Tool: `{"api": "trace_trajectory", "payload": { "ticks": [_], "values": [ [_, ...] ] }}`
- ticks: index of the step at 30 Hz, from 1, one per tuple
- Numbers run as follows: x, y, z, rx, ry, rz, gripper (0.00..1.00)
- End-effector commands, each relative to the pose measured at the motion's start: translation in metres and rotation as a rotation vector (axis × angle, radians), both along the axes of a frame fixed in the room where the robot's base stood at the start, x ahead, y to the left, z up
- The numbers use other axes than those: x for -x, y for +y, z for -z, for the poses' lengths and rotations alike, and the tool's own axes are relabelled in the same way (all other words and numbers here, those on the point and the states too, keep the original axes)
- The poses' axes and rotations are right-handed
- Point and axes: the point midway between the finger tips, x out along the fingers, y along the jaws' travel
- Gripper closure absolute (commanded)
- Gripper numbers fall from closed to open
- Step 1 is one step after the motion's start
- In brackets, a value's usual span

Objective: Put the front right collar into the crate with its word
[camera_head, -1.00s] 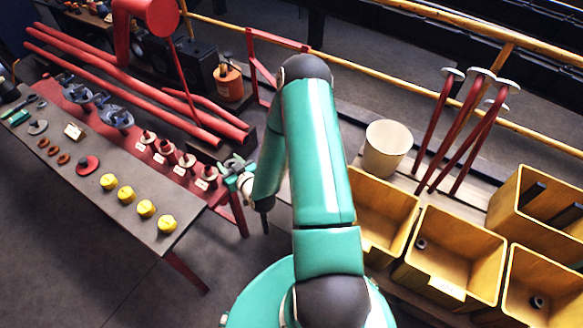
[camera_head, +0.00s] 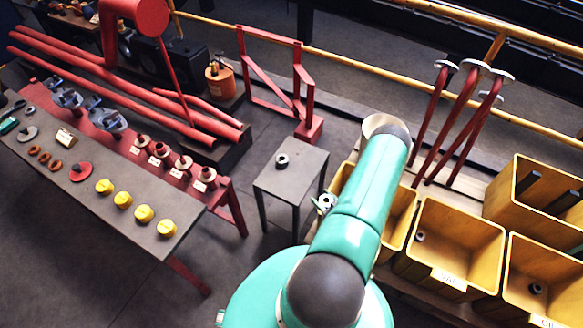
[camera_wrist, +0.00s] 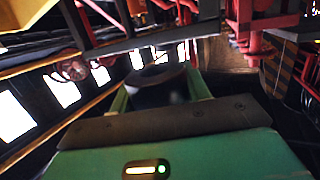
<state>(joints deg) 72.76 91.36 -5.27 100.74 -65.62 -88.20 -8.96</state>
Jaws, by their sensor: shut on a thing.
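My gripper (camera_wrist: 157,92) is shut on a dark round collar (camera_wrist: 155,75), seen between its green fingers in the wrist view. In the head view my arm hides most of the gripper; a small part shows beside the left yellow crate (camera_head: 402,215). Another collar (camera_head: 281,160) stands on a small grey table (camera_head: 300,172). The middle crate (camera_head: 470,226) and the right crate (camera_head: 555,262) each hold a small dark collar and bear a white label; I cannot read the labels surely. The left crate is partly hidden by my arm.
Several red labelled pieces (camera_head: 183,163) stand on the red rack at left. Yellow caps (camera_head: 144,214) lie on the grey bench (camera_head: 90,205). A fourth crate (camera_head: 520,215) stands at back right. Red levers (camera_head: 455,120) rise behind the crates.

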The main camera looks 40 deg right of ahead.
Motion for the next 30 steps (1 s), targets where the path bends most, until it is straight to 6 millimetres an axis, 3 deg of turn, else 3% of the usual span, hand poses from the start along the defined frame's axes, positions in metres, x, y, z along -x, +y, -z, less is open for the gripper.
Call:
{"api": "trace_trajectory", "payload": {
  "ticks": [5,18,26,30],
  "values": [
    [-0.024,-0.002,0.0,0.002,-0.007,-0.006,0.91],
    [-0.122,-0.013,-0.001,0.003,-0.005,-0.005,0.91],
    [-0.144,-0.015,0.0,0.002,-0.004,-0.004,0.91],
    [-0.167,-0.017,0.0,0.002,-0.005,-0.005,0.91]
  ]
}}
